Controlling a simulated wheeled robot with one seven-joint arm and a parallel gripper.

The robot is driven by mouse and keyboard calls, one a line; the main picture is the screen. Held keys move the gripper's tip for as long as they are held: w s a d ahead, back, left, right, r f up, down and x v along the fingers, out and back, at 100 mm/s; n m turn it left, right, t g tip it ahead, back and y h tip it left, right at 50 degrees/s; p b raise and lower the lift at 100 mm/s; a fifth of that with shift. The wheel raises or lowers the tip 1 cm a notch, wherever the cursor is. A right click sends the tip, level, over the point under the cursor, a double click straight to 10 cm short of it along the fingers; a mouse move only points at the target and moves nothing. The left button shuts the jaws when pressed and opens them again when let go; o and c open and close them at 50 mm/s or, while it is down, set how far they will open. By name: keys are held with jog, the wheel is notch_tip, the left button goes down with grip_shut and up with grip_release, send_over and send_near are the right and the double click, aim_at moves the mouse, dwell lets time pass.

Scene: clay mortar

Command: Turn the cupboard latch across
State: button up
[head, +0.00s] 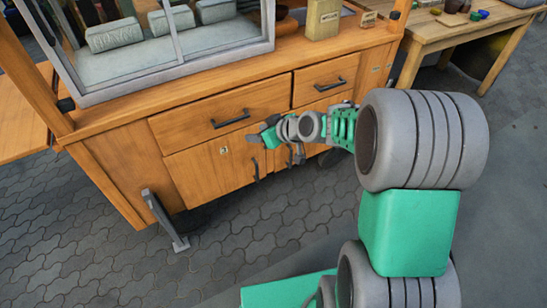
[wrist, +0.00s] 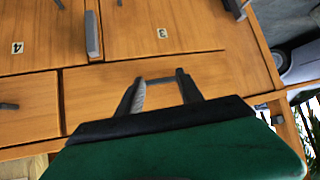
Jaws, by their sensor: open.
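The orange wooden cupboard (head: 180,170) shows in the head view with drawers above and doors below. In the wrist view a grey upright bar (wrist: 92,35), apparently the latch, lies along the seam between the doors labelled 4 (wrist: 17,47) and 3 (wrist: 162,33). In the head view I cannot make the latch out for certain near my arm. My gripper (head: 264,136) is open in front of the cupboard, near the top of the doors. In the wrist view its two fingers (wrist: 163,82) are apart from the latch. A dark drawer handle shows between the fingertips; contact cannot be told.
Drawer handles (head: 230,118) and (head: 328,85) and a door handle (head: 255,168) stick out from the front. A grey leg (head: 160,212) stands at the left. A glass case (head: 215,45) is on top. Paved floor (head: 70,240) is clear in front.

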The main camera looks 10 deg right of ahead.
jog(key=w+d+f+m+t+b, duration=0.1)
jog(key=w+d+f+t+b, duration=0.25)
jog(key=f, duration=0.35)
jog(key=w+d+f+m+t+b, duration=0.1)
jog(key=w+d+f+t+b, duration=0.2)
jog(key=f, duration=0.4)
jog(key=w+d+f+m+t+b, duration=0.1)
jog(key=w+d+f+t+b, duration=0.1)
jog(key=d+f+b, duration=0.3)
jog(key=f+x, duration=0.1)
jog(key=x, duration=0.7)
jog(key=shift+s+a+h, duration=0.2)
jog(key=shift+a+h, duration=0.2)
jog(key=shift+c, duration=0.5)
grip_shut()
